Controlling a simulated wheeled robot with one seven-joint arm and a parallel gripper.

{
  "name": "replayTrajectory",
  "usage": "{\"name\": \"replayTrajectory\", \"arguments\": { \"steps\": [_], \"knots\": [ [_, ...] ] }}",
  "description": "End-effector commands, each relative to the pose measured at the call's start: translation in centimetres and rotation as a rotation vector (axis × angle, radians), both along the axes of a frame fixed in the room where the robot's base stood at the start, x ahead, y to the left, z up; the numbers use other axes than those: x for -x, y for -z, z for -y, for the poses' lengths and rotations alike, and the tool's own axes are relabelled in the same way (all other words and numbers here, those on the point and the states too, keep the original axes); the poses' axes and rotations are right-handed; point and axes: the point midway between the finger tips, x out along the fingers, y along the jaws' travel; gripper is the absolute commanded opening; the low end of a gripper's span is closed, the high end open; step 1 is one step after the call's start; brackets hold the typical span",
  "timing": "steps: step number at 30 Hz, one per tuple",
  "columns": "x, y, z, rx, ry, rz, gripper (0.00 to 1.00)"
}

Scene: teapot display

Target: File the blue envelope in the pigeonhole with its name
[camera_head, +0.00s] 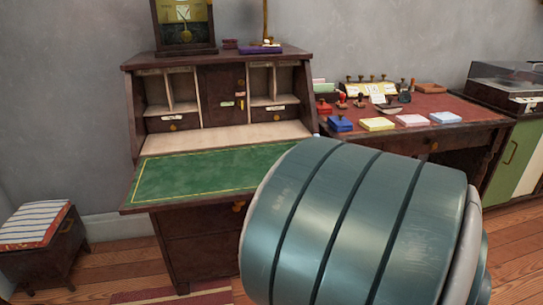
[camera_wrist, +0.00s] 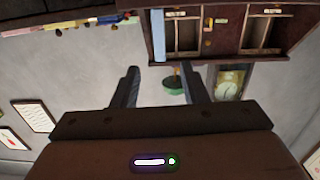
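My gripper (camera_wrist: 160,72) is open, its two dark fingers well apart in the wrist view, with nothing seen clamped between them. The wrist picture is upside down. A pale blue upright strip (camera_wrist: 158,36) shows past the fingertips, at the end of the desk's pigeonholes; I cannot tell whether it is the blue envelope. The pigeonholes (camera_head: 183,90) are in the upper part of the dark wooden desk and also show in the wrist view (camera_wrist: 183,32). They have small labels, too small to read. In the head view my arm hides my gripper.
The desk's green writing flap (camera_head: 205,172) is folded down and clear. A clock (camera_head: 185,25) stands on top. Right of it, a red-topped table (camera_head: 440,103) holds stamps, a blue ink pad (camera_head: 340,124) and paper pads. A striped stool (camera_head: 35,225) stands left.

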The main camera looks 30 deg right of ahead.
Motion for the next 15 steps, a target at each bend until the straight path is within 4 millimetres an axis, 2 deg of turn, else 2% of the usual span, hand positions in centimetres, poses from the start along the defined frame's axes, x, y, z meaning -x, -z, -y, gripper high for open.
{"name": "replayTrajectory", "arguments": {
  "steps": [1, 5, 11, 15],
  "knots": [
    [0.3, 0.8, 0.1, -0.006, -0.008, 0.011, 0.4],
    [0.1, 0.6, 0.1, -0.012, -0.026, 0.026, 0.4],
    [-2.4, 0.2, 0.6, -0.016, -0.028, 0.028, 0.4],
    [-2.9, 0.0, 0.9, -0.017, -0.03, 0.031, 0.4]
  ]
}}
